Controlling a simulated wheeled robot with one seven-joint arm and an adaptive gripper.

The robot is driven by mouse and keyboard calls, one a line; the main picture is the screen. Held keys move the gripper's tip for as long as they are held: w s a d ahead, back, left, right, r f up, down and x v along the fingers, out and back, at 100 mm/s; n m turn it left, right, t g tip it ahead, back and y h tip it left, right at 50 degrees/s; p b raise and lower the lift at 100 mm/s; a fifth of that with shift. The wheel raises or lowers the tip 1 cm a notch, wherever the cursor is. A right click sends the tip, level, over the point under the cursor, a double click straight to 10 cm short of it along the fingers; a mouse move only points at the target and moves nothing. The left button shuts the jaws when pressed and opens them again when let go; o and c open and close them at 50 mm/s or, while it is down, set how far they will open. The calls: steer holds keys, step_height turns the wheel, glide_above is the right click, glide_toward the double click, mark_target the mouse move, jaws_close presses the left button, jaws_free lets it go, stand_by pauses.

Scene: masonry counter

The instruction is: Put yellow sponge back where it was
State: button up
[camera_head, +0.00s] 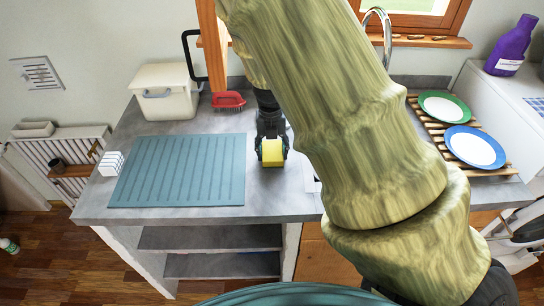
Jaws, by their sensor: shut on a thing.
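The yellow sponge (272,152) is a small block between the fingers of my gripper (271,146), which is shut on it. It is over the grey counter (268,203), just right of the teal ribbed mat (180,170). I cannot tell whether the sponge touches the counter or is held a little above it. My large arm covers the middle of the counter and probably hides part of the sink area behind it.
A white and grey ribbed block (111,164) sits at the mat's left edge. A cream bin (166,92) and a red brush (228,100) stand at the back. A wooden rack (434,122) holds a green-rimmed plate (444,108) and a blue-rimmed plate (474,147) at right. The mat is bare.

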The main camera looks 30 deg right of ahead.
mark_target(271, 149)
steer(key=shift+f+b, duration=0.45)
steer(key=shift+f, duration=0.4)
steer(key=o, duration=0.7)
steer(key=shift+r, duration=0.1)
step_height(271, 149, up, 12)
steer(key=p, duration=1)
steer(key=shift+w+p, duration=0.2)
steer(key=shift+p, duration=0.15)
steer(key=shift+a, duration=0.1)
